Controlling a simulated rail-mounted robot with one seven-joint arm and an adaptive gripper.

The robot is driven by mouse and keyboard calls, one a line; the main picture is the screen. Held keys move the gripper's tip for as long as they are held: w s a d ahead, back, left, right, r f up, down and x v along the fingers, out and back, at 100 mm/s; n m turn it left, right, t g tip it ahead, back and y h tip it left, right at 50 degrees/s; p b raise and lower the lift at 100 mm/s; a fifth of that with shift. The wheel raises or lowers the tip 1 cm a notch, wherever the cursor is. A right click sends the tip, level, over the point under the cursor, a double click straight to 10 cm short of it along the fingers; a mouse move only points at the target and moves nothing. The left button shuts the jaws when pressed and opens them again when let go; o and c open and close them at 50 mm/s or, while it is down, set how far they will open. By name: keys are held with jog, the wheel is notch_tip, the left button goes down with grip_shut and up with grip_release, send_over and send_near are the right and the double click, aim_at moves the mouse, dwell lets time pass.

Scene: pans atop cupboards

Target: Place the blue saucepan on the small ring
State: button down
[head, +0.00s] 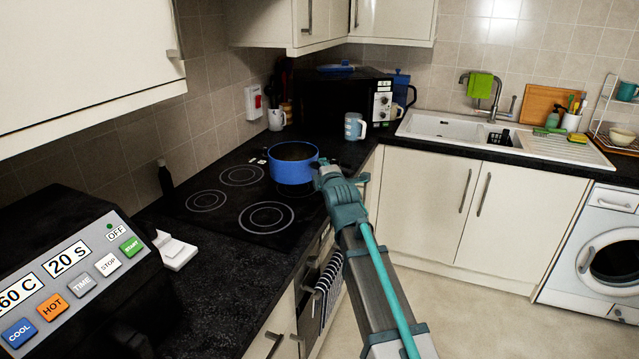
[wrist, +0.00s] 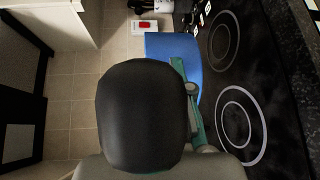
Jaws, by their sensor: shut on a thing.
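The blue saucepan (head: 292,169) is over the far right part of the black hob in the head view. It looks upright, but I cannot tell whether its base touches the hob. My gripper (head: 323,172) is shut at the saucepan's right side; the handle is hidden. In the wrist view, part of the saucepan's blue wall (wrist: 185,60) shows behind a large dark shape. The hob's left ring (head: 206,200) looks the smallest and is bare. Another bare ring (head: 242,175) lies behind it, and a larger bare ring (head: 266,217) lies nearer the front edge.
A black microwave (head: 345,102) stands behind the hob, with a pale blue mug (head: 355,126) beside it. A dark bottle (head: 166,178) stands by the wall left of the hob. A white scale-like object (head: 176,250) and a control panel (head: 75,280) are at the near left.

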jog(key=w+f+p, duration=0.1)
jog(key=w+f, duration=0.2)
jog(key=w+f+p, duration=0.1)
jog(key=w+f, duration=0.3)
jog(key=w+a+f+p, duration=0.1)
jog(key=w+f+p, duration=0.1)
jog(key=w+f, duration=0.1)
jog(key=shift+w+f, duration=0.4)
jog(key=shift+w, duration=0.2)
jog(key=shift+f, duration=0.45)
jog(key=shift+f, duration=0.15)
jog(key=c, duration=1.1)
grip_release()
jog(key=shift+o, duration=0.2)
jog(key=shift+r, duration=0.2)
